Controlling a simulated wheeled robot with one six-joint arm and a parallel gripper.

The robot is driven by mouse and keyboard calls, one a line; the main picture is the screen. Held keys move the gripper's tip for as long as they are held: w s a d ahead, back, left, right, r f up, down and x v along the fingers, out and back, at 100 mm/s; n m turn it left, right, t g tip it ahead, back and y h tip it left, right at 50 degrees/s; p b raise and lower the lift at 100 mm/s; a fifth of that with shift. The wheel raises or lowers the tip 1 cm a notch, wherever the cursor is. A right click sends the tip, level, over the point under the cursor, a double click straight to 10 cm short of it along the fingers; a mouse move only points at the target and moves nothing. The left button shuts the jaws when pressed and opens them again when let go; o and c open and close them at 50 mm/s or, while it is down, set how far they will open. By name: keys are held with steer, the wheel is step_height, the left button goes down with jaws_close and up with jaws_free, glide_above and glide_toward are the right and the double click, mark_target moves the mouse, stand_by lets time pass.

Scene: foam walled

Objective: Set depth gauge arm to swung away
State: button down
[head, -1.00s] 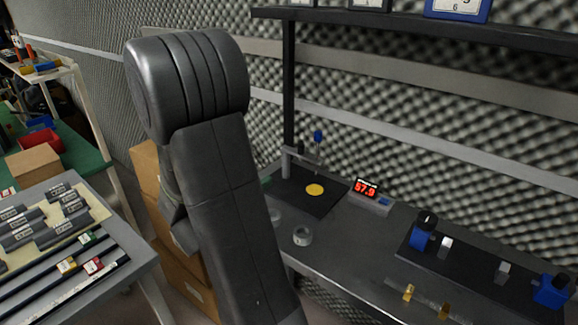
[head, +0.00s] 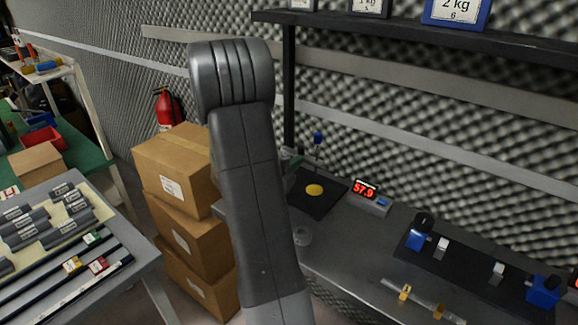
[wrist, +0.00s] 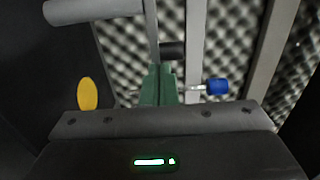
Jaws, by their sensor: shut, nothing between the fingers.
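The depth gauge stands at the back left of the grey bench. Its blue knob (head: 318,138) tops a thin rod that appears roughly above a yellow disc (head: 314,190) on a dark mat (head: 325,204). The gauge arm and its post are partly hidden behind my own arm in the head view. In the wrist view, my gripper (wrist: 160,72) is shut and empty, with green fingers beside a dark cylindrical part (wrist: 172,50). I cannot tell whether they touch. The blue knob (wrist: 216,87) is right of the fingers, and the yellow disc (wrist: 88,93) is left.
A readout (head: 366,188) shows 57.9. A clear round dish (head: 302,236) lies on the bench (head: 345,250). A dark fixture with blue parts (head: 419,232) stands to the right. Stacked cardboard boxes (head: 170,165) stand at left. A shelf (head: 420,30) overhangs the bench.

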steer(key=shift+w+d+f+y+b, duration=0.1)
steer(key=shift+d+f+y+b, duration=0.15)
steer(key=shift+b, duration=0.3)
